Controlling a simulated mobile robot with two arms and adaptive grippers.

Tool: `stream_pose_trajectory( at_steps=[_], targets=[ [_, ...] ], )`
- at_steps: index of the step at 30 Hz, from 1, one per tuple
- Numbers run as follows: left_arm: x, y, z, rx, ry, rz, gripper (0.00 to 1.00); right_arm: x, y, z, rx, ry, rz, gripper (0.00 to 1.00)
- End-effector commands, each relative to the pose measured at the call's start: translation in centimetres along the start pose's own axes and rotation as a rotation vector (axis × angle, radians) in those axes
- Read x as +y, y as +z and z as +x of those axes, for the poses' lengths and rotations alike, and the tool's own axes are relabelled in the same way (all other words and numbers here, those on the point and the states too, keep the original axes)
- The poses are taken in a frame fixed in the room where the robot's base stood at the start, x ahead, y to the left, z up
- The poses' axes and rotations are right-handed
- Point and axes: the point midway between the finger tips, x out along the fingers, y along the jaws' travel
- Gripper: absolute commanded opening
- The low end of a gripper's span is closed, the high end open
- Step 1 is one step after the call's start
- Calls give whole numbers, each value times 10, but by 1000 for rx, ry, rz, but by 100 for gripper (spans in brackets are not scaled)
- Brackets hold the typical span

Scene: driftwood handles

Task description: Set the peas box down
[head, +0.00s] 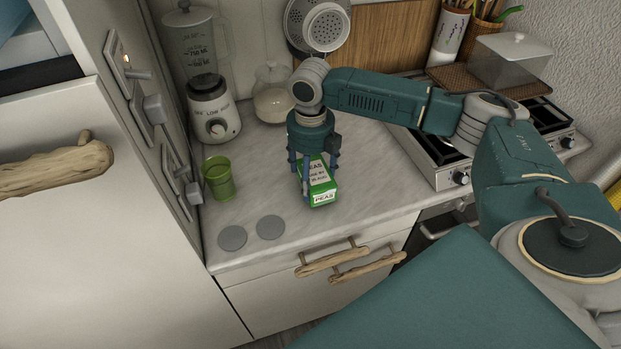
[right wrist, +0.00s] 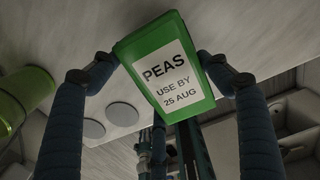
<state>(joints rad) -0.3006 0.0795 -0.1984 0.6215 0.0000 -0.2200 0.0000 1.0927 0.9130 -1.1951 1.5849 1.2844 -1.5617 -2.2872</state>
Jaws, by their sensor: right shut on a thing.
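The peas box (head: 320,184) is green with a white label and stands out over the pale countertop (head: 300,236), in the middle of the head view. My right gripper (head: 313,172) comes down from above and is shut on the box, one finger on each side. In the right wrist view the box (right wrist: 165,68) sits between the two blue fingers, its label reading PEAS, USE BY 25 AUG. Whether the box's underside touches the counter cannot be told. My left gripper is not in view.
A green cup (head: 219,178) stands left of the box, with two grey discs (head: 251,233) near the front edge. A blender (head: 207,80) and a glass jar (head: 273,95) stand behind. A stove (head: 437,160) is to the right. The counter between cup and box is clear.

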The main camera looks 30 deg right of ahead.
Motion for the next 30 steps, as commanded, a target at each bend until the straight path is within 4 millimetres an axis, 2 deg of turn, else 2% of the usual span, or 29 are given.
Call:
stream_pose_trajectory(
  at_steps=[3, 6, 16, 17, 19, 30],
  targets=[
    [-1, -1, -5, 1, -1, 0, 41, 0, 0, 15, 1, 1, 0, 39],
    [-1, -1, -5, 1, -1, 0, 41, 1, 0, 20, -1, 2, -1, 39],
    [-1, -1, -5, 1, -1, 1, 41, 1, 0, 23, -1, 1, -1, 39],
    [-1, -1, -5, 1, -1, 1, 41, 0, 0, 24, 0, 1, -1, 82],
    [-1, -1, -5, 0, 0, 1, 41, 0, 0, 24, 0, 1, -1, 95],
    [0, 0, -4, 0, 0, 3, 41, 0, 0, 20, -1, 1, 0, 95]
  ],
)
